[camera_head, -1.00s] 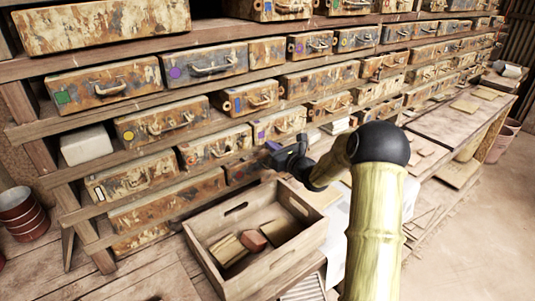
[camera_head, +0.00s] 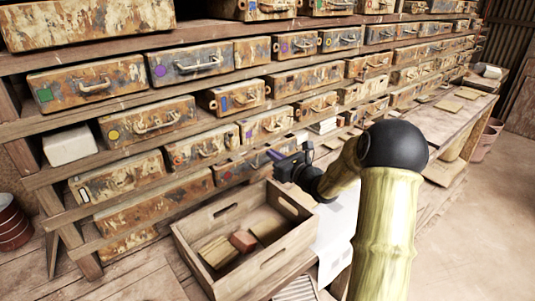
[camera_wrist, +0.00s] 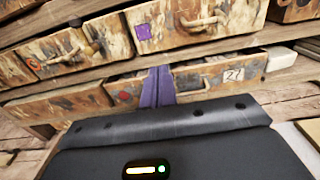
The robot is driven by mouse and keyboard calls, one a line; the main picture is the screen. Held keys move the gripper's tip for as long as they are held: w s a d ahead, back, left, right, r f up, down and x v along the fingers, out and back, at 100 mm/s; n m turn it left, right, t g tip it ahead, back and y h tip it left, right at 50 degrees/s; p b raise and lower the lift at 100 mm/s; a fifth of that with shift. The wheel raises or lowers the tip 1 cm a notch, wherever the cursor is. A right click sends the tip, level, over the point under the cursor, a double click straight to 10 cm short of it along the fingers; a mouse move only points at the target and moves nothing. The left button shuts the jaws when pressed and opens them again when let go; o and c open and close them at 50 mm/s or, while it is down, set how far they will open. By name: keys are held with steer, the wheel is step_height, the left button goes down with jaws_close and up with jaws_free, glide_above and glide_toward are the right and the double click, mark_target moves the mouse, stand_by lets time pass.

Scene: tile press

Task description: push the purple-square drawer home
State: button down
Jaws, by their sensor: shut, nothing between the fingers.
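The purple-square drawer (camera_head: 272,124) is a worn, rust-stained front with a curved handle, in the middle of the rack. Its purple square (camera_wrist: 144,32) shows near the top of the wrist view, left of the handle. My gripper (camera_head: 276,155) has purple fingers and is closed and empty. In the head view it lies just below and right of this drawer. In the wrist view the fingertips (camera_wrist: 158,72) are below the drawer front, over the shelf edge and lower row. I cannot tell whether they touch anything, or how far the drawer stands out.
A wooden crate (camera_head: 187,247) holding several blocks stands below my gripper. White paper (camera_head: 338,225) lies right of the crate. A white block (camera_head: 70,145) sits on the shelf at left.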

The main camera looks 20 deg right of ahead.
steer(key=b+v, duration=0.1)
steer(key=v, duration=0.5)
steer(key=shift+s+d, duration=0.2)
steer(key=s+a+f+n+g+y+p, duration=0.1)
steer(key=s+a+f+n+g, duration=0.2)
steer(key=s+a+n+g, duration=0.4)
steer(key=s+a+f+n+g+y, duration=0.1)
steer(key=s+a+f+n+g, duration=0.3)
steer(key=s+a+n, duration=0.3)
steer(key=s+d+n+g+h+p, duration=0.2)
steer(key=s+n+h, duration=0.7)
steer(key=n, duration=0.8)
steer(key=s+d+f+g, duration=0.1)
steer(key=s, duration=0.2)
steer(key=shift+d, duration=0.35)
